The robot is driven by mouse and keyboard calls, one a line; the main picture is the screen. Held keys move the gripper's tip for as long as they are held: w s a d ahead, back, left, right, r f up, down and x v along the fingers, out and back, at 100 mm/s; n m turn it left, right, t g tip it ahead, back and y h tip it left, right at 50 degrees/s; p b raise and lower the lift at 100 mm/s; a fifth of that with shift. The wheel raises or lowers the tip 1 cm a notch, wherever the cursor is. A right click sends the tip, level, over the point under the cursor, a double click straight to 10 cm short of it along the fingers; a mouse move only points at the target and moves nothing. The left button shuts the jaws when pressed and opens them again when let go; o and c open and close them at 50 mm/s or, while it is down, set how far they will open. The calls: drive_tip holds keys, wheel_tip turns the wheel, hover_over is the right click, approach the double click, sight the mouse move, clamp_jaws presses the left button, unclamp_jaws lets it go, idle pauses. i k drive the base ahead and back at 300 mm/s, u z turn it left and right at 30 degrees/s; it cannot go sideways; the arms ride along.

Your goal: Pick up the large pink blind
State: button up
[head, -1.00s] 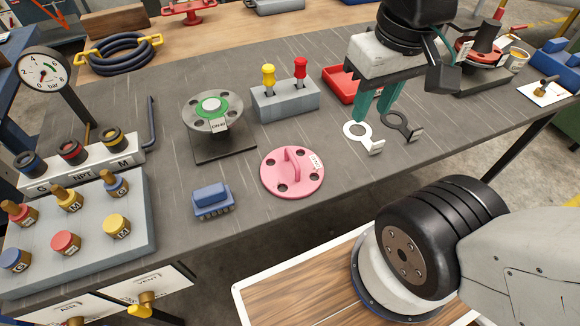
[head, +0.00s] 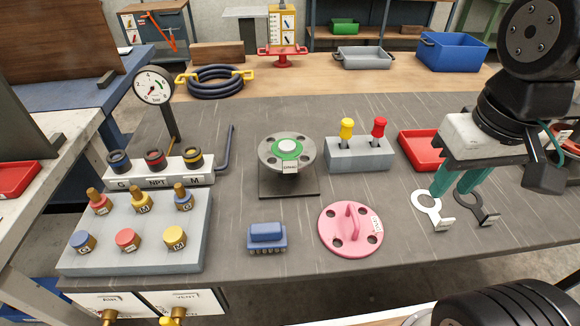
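The large pink blind (head: 337,238) lies flat on the dark bench top, near the front edge. It is a round disc with several dark holes, an upright loop handle in the middle and a white label at its right. My gripper (head: 451,189) is to the right of the blind and apart from it. Its two teal fingers point down with a gap between them, and nothing shows between them. The fingertips are over or just behind a white ring tag (head: 429,212) and a dark ring tag (head: 478,208); their height is hard to tell.
A flanged spool (head: 270,153) with a green ring stands behind the blind. A blue brush-like block (head: 266,236) lies left of it. A grey block (head: 357,155) with yellow and red handles and a red tray (head: 420,147) stand behind. Coloured plugs fill a grey stand (head: 118,256).

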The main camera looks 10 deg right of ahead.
sight(348, 227)
drive_tip(key=k, duration=1)
drive_tip(key=z, duration=1.05)
drive_tip(key=i, duration=0.8)
drive_tip(key=u, duration=1.6)
